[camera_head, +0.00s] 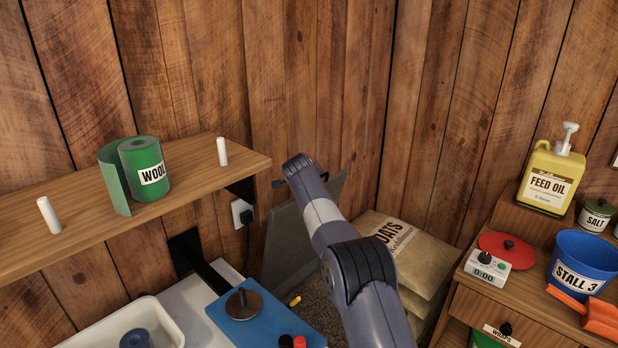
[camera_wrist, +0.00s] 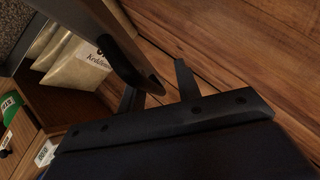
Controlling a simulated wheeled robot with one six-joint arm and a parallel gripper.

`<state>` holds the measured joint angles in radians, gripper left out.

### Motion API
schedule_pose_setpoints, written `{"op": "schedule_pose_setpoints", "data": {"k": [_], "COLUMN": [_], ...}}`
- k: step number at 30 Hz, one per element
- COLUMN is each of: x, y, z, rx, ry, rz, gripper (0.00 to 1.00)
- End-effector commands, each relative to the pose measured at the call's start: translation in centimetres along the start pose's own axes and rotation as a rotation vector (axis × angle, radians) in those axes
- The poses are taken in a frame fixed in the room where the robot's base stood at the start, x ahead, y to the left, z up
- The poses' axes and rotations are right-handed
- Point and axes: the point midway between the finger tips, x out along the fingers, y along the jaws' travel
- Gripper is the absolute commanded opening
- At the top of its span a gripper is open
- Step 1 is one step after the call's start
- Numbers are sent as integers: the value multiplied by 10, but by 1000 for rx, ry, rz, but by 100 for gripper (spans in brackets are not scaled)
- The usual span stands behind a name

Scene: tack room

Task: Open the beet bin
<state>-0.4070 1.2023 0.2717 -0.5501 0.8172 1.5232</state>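No label reading beet shows in either view. A grey flat panel (camera_head: 325,192), which may be the bin's lid, stands steeply tilted behind my arm in the head view. In the wrist view a panel (camera_wrist: 100,18) seen nearly edge-on, probably the same one, carries a dark bar-like handle (camera_wrist: 122,62). My gripper (camera_wrist: 156,82) has its two fingers apart, with the panel's lower end and handle at or between them. I cannot tell whether they touch.
Oats sacks (camera_head: 408,255) lie right of my arm. A wooden cabinet (camera_head: 495,308) at right bears a timer (camera_head: 487,275), feed oil (camera_head: 548,180) and a blue bucket (camera_head: 580,262).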

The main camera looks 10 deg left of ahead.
Motion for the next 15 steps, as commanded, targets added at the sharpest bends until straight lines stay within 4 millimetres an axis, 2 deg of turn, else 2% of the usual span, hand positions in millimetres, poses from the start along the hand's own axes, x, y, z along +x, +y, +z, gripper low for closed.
{"op": "schedule_pose_setpoints", "data": {"k": [5, 15], "x": [-18, -67], "y": [1, 0], "z": [3, 0], "rx": [-1, 1], "ry": [0, 3], "rz": [-4, -8], "gripper": [33, 33]}}
